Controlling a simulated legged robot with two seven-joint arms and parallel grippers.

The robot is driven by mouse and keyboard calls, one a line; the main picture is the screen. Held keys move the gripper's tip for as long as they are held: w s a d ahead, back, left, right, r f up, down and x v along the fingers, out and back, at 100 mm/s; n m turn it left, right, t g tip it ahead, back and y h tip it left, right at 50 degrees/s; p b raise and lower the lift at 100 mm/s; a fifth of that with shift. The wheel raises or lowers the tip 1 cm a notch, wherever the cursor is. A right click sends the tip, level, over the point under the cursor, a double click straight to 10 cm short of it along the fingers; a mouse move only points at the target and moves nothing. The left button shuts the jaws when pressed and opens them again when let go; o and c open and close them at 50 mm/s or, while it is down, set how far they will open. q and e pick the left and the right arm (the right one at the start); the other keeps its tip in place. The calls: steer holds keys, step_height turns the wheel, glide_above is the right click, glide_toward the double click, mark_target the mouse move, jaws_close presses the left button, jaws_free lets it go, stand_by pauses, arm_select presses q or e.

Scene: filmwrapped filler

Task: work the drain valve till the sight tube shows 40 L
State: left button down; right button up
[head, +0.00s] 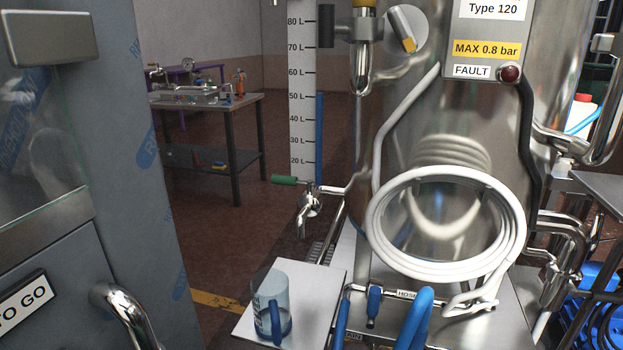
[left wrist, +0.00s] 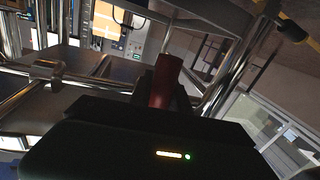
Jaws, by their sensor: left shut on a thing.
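In the head view the sight tube (head: 319,140) stands beside a white litre scale (head: 301,120). Its blue column tops out a little above the 50 L mark. The chrome drain valve (head: 309,206) is below the scale, with a green-gripped lever (head: 285,180) pointing left, roughly level. A clear blue-tinted jug (head: 271,305) stands below and left of the valve. Neither gripper shows in the head view. In the left wrist view my left gripper (left wrist: 164,88) is shut on a dark red cylindrical grip (left wrist: 166,78); I cannot tell what it belongs to.
The steel tank (head: 460,120) carries a coiled white hose (head: 377,215). A grey cabinet with a glass panel (head: 40,150) stands close on the left. Blue handles (head: 415,320) rise at the bottom. A workbench (head: 230,110) stands behind, with open floor in front of it.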

arm_select(q)
steer(key=s+d+r+n+g+h+p, duration=0.1)
steer(key=d+r+n+p, duration=0.2)
steer(key=d+n+p, duration=0.2)
steer(key=shift+d+n+g+h+p, duration=0.35)
steer(key=shift+n+p, duration=0.9)
steer(key=shift+n, duration=1.05)
stand_by(5.2)
